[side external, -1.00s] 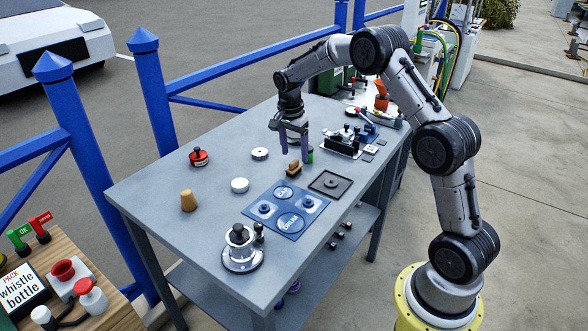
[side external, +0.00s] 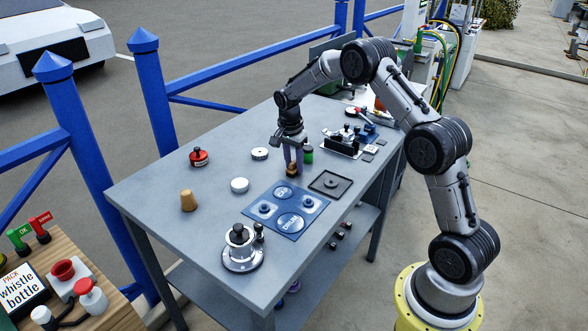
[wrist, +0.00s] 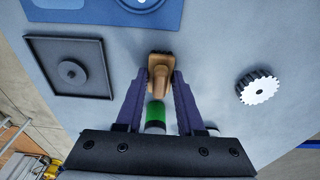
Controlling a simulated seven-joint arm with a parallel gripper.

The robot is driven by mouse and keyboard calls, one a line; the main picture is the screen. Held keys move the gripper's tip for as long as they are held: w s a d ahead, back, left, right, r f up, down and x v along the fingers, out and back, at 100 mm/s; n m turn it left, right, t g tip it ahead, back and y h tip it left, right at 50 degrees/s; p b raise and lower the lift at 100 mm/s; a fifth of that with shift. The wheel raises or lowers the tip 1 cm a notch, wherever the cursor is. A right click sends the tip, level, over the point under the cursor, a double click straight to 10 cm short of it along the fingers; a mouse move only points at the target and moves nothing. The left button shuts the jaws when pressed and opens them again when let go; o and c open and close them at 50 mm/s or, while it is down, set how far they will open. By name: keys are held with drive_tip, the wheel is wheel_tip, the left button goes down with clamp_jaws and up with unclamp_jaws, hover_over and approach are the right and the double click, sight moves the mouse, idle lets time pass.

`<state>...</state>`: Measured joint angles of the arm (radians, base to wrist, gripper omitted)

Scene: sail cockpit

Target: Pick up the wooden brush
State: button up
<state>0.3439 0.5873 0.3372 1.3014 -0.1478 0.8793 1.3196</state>
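The wooden brush (wrist: 160,68) is a small brown block, seen upright between my finger tips in the wrist view. In the side external view the brush (side external: 292,170) stands on the grey table below my gripper (side external: 293,167), partly hidden by the fingers. My gripper (wrist: 161,80) points down with one purple finger on each side of the brush. The fingers are very close to its sides; I cannot tell whether they press on it. The brush appears to rest on the table.
A green cylinder (side external: 308,155) stands close beside the fingers. A dark square tray (side external: 330,184) and a blue mat (side external: 287,209) lie nearby. A knurled white disc (wrist: 257,88) is to the right in the wrist view.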

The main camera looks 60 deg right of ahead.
clamp_jaws()
